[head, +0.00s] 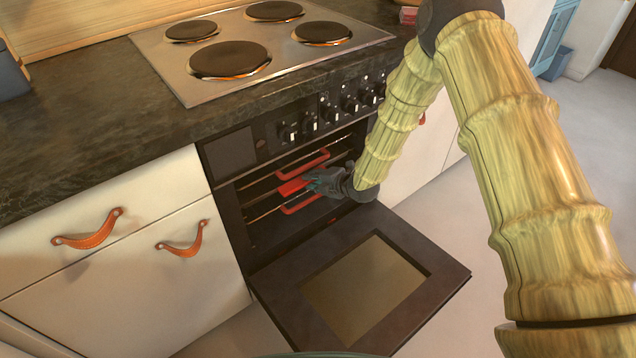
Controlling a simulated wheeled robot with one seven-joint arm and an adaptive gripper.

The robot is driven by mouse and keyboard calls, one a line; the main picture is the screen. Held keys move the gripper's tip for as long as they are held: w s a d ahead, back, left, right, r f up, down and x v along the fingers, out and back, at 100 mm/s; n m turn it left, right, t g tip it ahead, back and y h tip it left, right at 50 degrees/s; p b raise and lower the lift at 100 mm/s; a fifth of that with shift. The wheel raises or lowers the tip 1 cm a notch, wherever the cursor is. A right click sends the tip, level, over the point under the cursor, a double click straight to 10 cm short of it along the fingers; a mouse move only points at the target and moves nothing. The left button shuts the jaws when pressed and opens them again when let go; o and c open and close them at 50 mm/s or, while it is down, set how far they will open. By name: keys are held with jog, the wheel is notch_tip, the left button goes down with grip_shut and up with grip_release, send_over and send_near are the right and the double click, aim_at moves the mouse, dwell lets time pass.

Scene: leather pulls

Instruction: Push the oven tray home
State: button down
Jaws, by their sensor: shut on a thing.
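The oven (232,215) is open, with its door (285,296) folded down and its glass facing up. Inside are red-edged trays or racks on side rails: an upper red handle (303,163) and a lower red handle (300,205). Between them a red piece (291,187) shows right at my gripper (312,183). My gripper reaches into the oven's front opening from the right and is shut on this red piece. The fingertips are small and dark, so the exact grip is hard to see. The back of the oven is dark.
Above the oven are a row of knobs (330,113) and a hob (258,45) on a dark worktop (80,130). White drawers with orange leather pulls (88,230) stand at the left. The lowered door juts out below my arm. Floor at the right is clear.

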jog(key=c, duration=1.2)
grip_release()
jog(key=v, duration=1.2)
